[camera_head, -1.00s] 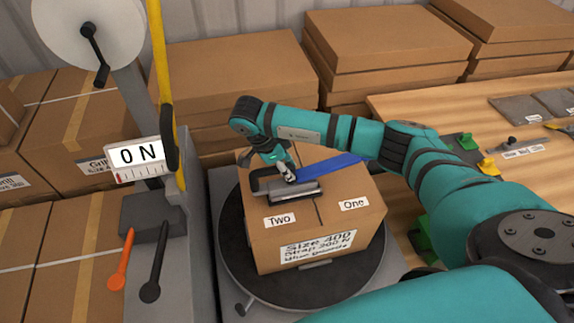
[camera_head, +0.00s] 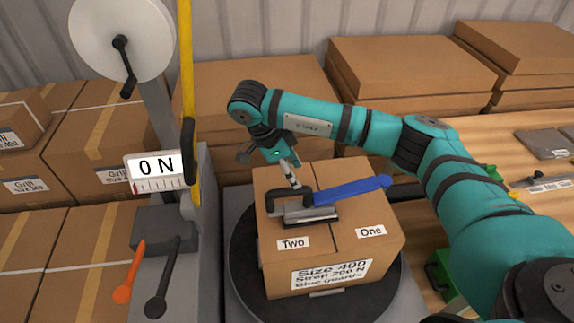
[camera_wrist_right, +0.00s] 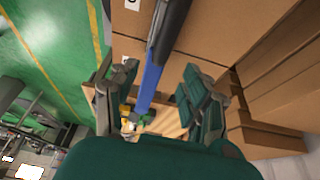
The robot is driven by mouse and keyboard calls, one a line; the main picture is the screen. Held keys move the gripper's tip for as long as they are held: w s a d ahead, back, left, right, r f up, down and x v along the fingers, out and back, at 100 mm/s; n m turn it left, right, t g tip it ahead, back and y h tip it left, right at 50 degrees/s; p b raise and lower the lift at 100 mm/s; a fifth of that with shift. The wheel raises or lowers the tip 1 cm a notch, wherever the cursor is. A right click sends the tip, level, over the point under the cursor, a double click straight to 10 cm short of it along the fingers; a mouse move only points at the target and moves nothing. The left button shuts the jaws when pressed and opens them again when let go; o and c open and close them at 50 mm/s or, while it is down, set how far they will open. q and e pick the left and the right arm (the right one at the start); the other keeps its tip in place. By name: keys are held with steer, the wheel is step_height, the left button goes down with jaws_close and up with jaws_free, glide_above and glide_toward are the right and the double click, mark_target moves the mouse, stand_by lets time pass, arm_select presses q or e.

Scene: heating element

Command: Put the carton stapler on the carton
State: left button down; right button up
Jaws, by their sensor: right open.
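The carton stapler (camera_head: 303,212), grey and black with a long blue handle (camera_head: 350,191), lies on top of the carton (camera_head: 330,262), near the labels "Two" and "One". The handle points right, past the middle of the carton top. My right gripper (camera_head: 291,174) is open just above and behind the stapler's black part. In the right wrist view the blue handle (camera_wrist_right: 151,82) shows between the two spread fingers, with clear space on both sides. My left gripper is not in view.
The carton stands on a round black turntable (camera_head: 243,262). Stacked boxes (camera_head: 245,95) stand behind. A wooden table (camera_head: 480,150) with small parts is at the right.

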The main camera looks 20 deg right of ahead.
steer(key=shift+v, duration=1.8)
